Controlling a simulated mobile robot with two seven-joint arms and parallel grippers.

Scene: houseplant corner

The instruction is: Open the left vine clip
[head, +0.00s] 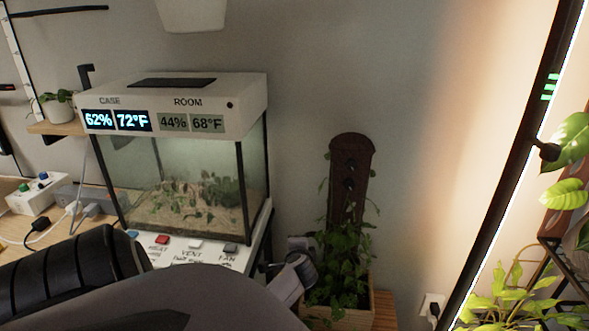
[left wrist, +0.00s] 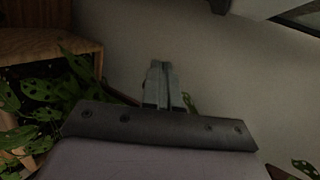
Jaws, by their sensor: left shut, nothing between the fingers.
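A brown plank (head: 350,200) with a rounded top stands upright in a wooden planter (head: 340,314), with a leafy vine (head: 342,258) around its lower part. Small dark fittings (head: 350,167) on its face may be vine clips; I cannot tell which is the left one or whether it is open. My left arm crosses the bottom of the head view, its wrist beside the vine. My left gripper (left wrist: 160,68) is shut and empty in the left wrist view, its fingers together against the plain wall. My right gripper is in neither view.
A glass terrarium (head: 190,175) stands left of the planter, with a front panel of buttons (head: 190,248) near my left arm. A wall socket (head: 432,305) is right of the planter. Leafy plants (head: 510,295) fill the right edge. The wall above the plank is clear.

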